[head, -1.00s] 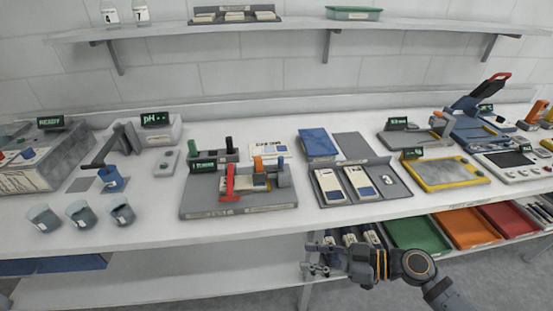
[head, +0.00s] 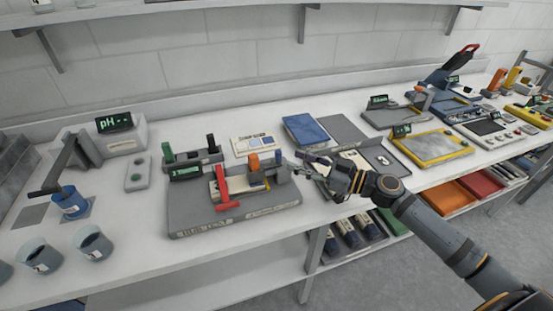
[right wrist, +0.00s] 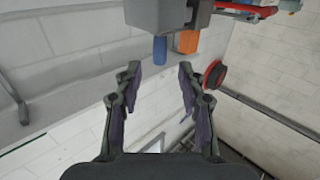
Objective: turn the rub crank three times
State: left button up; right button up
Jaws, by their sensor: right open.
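The rub tester sits on the bench on a grey base (head: 190,220) marked RUB TEST. It has a red bracket (head: 223,190), an orange block (head: 254,162) and a grey block (head: 280,172) at its right end. In the right wrist view a blue peg (right wrist: 160,50) hangs below the grey block (right wrist: 165,15), beside the orange block (right wrist: 187,41); it looks like the crank handle, but I cannot be sure. My right gripper (head: 300,165) is open just right of the tester. In the wrist view its fingers (right wrist: 158,85) are apart, with the peg ahead between them. My left gripper is out of view.
A tray with cards (head: 385,155) lies right of the tester, close beneath my right gripper. A green-handled holder (head: 190,157) stands behind it. Grey cups (head: 92,243) stand front left. A wall shelf runs above.

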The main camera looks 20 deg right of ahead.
aim_at(281, 152)
jog(key=shift+w+a+r, duration=0.3)
jog(key=shift+w+a, duration=0.25)
jog(key=shift+w, duration=0.05)
jog(key=p+x, duration=0.2)
jog(key=x, duration=0.2)
jog(key=shift+w+a, duration=0.15)
jog(key=shift+w, duration=0.05)
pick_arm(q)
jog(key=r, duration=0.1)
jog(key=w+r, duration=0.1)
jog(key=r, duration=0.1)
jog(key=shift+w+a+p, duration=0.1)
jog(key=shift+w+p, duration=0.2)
pick_arm(e)
jog(key=shift+w+a+f, duration=0.15)
jog(key=shift+w+a, duration=0.05)
jog(key=shift+a, duration=0.1)
grip_shut()
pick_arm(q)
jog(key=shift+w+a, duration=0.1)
pick_arm(e)
jog(key=shift+f, duration=0.1)
